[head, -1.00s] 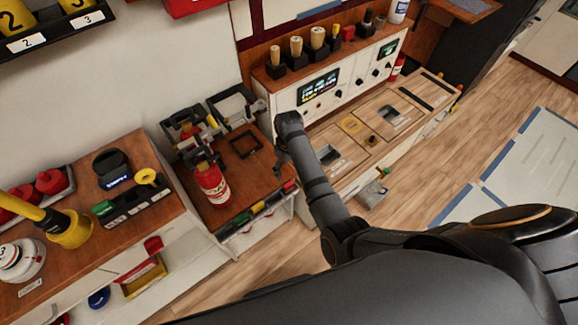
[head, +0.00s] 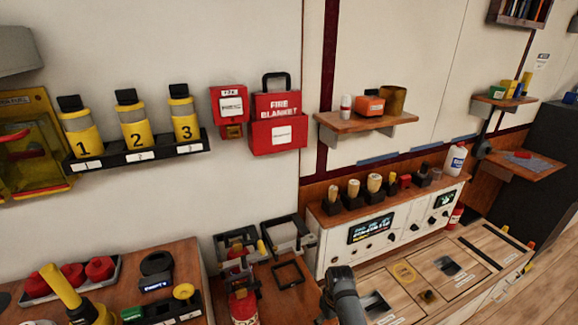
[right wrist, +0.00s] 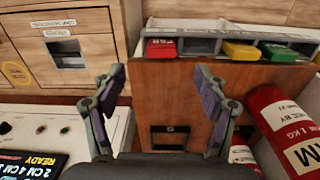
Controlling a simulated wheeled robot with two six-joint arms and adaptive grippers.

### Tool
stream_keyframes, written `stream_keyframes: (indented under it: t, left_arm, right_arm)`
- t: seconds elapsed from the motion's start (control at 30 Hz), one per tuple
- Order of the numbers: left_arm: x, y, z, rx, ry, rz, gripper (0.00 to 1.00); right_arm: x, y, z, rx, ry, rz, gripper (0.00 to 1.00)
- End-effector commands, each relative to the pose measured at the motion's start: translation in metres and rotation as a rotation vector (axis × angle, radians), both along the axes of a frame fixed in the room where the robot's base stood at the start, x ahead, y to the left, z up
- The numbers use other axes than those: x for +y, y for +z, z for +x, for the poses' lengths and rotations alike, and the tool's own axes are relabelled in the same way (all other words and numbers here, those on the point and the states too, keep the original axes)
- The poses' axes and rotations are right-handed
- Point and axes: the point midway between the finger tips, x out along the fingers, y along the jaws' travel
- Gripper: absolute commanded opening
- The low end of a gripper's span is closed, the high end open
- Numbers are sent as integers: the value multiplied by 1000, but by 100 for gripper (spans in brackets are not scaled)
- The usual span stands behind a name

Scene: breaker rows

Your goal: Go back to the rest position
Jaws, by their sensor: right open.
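My right arm (head: 347,296) rises from the bottom edge of the head view, beside the white console. Its gripper shows only in small part there. In the right wrist view the right gripper (right wrist: 158,82) has its two fingers spread wide apart with nothing between them. Beyond the fingers is a brown wooden worktop (right wrist: 175,82). A red fire extinguisher (right wrist: 282,125) lies to the right of the fingers in that view, apart from them. My left gripper is not in view.
The white console (head: 385,232) with a screen and knobs stands near my right arm. A black frame (head: 288,274) lies on the worktop. A row of coloured bins (right wrist: 230,48) lines the worktop's edge. A wall shelf (head: 365,128) and numbered canisters (head: 134,130) are higher up.

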Motion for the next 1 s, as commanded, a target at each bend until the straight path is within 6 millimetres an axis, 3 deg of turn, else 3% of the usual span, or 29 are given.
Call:
stream_keyframes:
  t: [0.03, 0.17, 0.2, 0.27, 0.4, 0.5, 0.6, 0.7, 0.8, 1.0]
  left_arm:
    - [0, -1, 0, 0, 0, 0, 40]
    - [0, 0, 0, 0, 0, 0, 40]
    - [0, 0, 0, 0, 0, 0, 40]
    - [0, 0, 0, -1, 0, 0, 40]
    - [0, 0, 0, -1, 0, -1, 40]
    - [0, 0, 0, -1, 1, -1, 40]
    - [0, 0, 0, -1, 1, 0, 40]
    - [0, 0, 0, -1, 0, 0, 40]
    - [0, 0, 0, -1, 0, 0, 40]
    - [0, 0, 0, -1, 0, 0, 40]
  right_arm:
    - [-7, -33, -17, 13, -12, -8, 73]
    - [-26, -130, -74, 0, -67, -14, 73]
    - [-33, -157, -97, -6, -87, -15, 73]
    - [-45, -195, -134, -17, -117, -18, 73]
    - [-75, -263, -235, -40, -191, -27, 73]
    - [-96, -290, -302, -59, -239, -37, 73]
    - [-113, -303, -354, -77, -276, -45, 73]
    - [-124, -308, -384, -92, -295, -50, 73]
    - [-128, -309, -396, -99, -305, -52, 73]
    - [-128, -309, -396, -101, -306, -52, 73]
